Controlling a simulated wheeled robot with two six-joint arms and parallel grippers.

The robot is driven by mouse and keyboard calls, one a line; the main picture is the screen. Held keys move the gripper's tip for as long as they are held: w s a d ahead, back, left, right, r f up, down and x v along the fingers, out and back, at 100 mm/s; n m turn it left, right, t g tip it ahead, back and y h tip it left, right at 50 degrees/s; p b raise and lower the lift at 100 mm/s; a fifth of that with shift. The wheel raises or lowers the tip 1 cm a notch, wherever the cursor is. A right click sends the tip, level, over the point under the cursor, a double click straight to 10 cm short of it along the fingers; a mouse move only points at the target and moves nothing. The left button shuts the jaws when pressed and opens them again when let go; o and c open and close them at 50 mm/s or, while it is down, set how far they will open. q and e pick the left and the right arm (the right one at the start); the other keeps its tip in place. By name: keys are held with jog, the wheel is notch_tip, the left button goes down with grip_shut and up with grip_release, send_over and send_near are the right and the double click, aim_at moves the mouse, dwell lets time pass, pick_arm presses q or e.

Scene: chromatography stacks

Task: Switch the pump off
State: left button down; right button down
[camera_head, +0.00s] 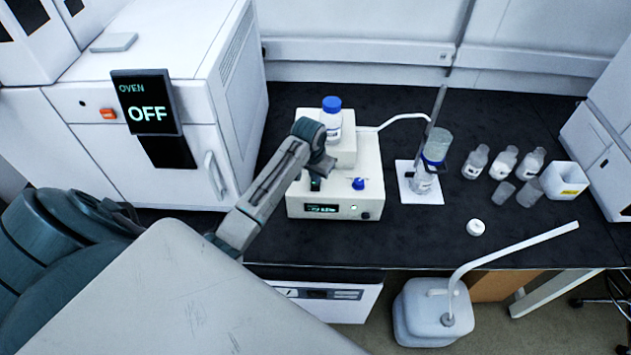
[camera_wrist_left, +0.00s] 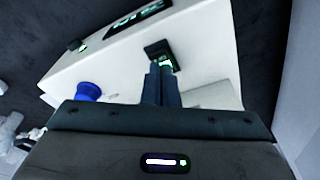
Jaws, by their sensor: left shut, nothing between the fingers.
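The pump (camera_head: 345,195) is a white box on the black bench, with a lit green display (camera_head: 322,208) and a blue knob (camera_head: 358,184) on it. In the left wrist view its black switch (camera_wrist_left: 158,50) shows a green lit part. My left gripper (camera_head: 316,182) is shut and empty, pointing down over the left part of the pump's top. In the left wrist view its closed fingertips (camera_wrist_left: 160,68) are right at the switch and hide part of it. I cannot tell whether they touch it. My right gripper is not in view.
A blue-capped bottle (camera_head: 331,120) stands on the raised back of the pump. The oven (camera_head: 150,95), reading OFF, is to the left. A white jug (camera_head: 430,312) stands below the bench.

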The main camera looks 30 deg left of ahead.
aim_at(315, 185)
pick_arm(q)
jog(key=shift+f, duration=0.6)
jog(key=shift+r, duration=0.1)
jog(key=shift+r+p, duration=0.7)
jog(key=shift+r, duration=2.75)
jog(key=shift+f, duration=0.1)
